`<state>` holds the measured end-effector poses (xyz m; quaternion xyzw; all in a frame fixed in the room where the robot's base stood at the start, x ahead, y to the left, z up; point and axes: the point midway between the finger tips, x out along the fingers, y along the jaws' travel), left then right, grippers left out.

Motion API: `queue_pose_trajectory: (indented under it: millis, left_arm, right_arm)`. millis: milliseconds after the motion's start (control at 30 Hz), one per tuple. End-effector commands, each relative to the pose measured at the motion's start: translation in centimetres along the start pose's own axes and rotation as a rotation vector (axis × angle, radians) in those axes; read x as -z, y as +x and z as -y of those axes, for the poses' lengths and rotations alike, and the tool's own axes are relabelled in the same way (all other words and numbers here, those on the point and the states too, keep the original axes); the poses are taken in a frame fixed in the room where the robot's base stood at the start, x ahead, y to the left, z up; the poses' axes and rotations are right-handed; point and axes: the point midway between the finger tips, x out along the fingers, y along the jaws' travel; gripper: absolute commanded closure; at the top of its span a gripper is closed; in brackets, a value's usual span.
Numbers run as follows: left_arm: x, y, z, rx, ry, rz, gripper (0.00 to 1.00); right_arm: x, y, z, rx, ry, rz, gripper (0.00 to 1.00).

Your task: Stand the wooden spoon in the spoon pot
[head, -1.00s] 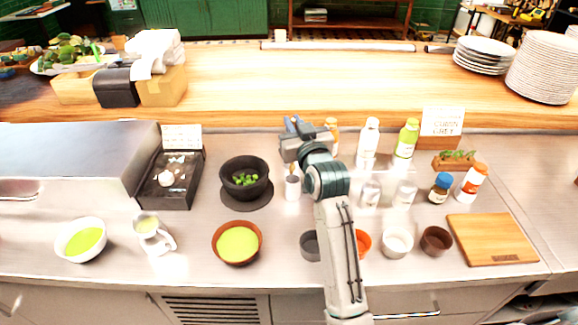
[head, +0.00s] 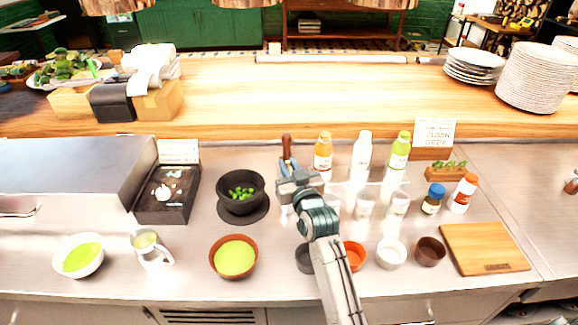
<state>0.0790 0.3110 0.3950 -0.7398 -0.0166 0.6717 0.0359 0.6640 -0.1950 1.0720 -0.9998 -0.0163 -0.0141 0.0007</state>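The wooden spoon (head: 286,145) shows as a brown upright piece above my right gripper in the head view. The spoon pot (head: 285,194) is a small white pot, mostly hidden behind that gripper. The spoon's lower part is hidden too, so I cannot tell how far it reaches into the pot. My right gripper (head: 288,166) is at the spoon, its blue fingers beside the brown shaft. Whether they are pressed on it or slightly apart is too small to tell. My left gripper is out of view.
A black mortar (head: 241,193) stands close on the left. An orange-yellow bottle (head: 323,152), a white bottle (head: 361,157) and a green bottle (head: 399,152) stand to the right. Small bowls line the front, including an orange one (head: 354,256). A cutting board (head: 484,248) lies at right.

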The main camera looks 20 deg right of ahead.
Motion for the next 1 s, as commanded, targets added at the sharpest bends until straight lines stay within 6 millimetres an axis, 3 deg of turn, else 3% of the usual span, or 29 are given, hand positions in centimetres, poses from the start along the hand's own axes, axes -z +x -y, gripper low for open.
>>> queue_pose_trajectory:
  millis: [100, 467, 1000]
  left_arm:
    - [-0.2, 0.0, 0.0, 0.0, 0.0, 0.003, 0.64]
    - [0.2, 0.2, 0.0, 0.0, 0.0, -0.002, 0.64]
    - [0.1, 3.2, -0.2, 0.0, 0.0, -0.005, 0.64]
  right_arm:
    - [0.0, 0.0, 0.0, 0.0, 0.0, 0.0, 0.66]
    - [0.1, -0.4, 0.0, 0.0, 0.0, 0.001, 0.66]
    - [0.1, -10.5, 0.0, 0.0, 0.002, 0.001, 0.66]
